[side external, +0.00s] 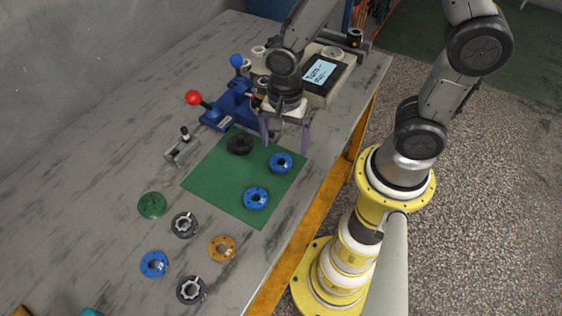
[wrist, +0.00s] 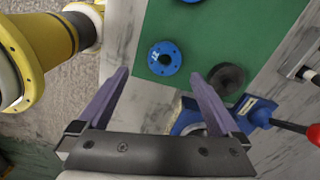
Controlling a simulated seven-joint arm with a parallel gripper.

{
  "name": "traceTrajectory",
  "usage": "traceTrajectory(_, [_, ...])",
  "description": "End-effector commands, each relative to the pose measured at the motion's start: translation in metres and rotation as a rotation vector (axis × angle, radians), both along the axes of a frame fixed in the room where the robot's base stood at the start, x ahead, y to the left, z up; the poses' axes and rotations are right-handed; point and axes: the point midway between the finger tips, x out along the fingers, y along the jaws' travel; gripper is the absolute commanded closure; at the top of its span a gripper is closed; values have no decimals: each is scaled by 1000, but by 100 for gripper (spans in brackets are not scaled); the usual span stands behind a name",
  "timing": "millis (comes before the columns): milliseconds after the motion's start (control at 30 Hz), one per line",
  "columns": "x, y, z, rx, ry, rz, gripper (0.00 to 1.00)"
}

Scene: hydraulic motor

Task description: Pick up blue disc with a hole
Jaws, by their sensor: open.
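A blue disc with a hole (side external: 273,166) lies flat on the green mat (side external: 217,178). It also shows in the wrist view (wrist: 158,67), just beyond and between my fingertips. A second blue disc (side external: 249,202) lies on the mat closer to its front corner; part of it shows at the top of the wrist view (wrist: 178,18). A third blue disc (side external: 146,269) lies on the bare table. My gripper (side external: 286,140) is open and empty, pointing down above the mat's far end, near the first disc; it also shows in the wrist view (wrist: 158,76).
A black disc (side external: 240,145) lies on the mat to the left of my gripper. A blue fixture with a red-knobbed lever (side external: 222,112) and a device with a screen (side external: 321,72) stand behind. Green (side external: 151,205), orange (side external: 221,249) and grey parts lie on the table (side external: 95,195).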

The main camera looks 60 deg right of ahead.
Motion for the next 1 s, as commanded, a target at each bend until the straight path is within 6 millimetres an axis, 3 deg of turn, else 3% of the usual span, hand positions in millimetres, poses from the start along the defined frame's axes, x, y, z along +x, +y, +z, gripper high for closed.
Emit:
traceTrajectory(167, [0,0,-11,-1,3,0,0])
traceTrajectory(500, [7,3,-54,0,2,0,0])
traceTrajectory(800, [7,3,-58,1,-1,0,0])
traceTrajectory(1000, [7,3,-57,0,-1,0,34])
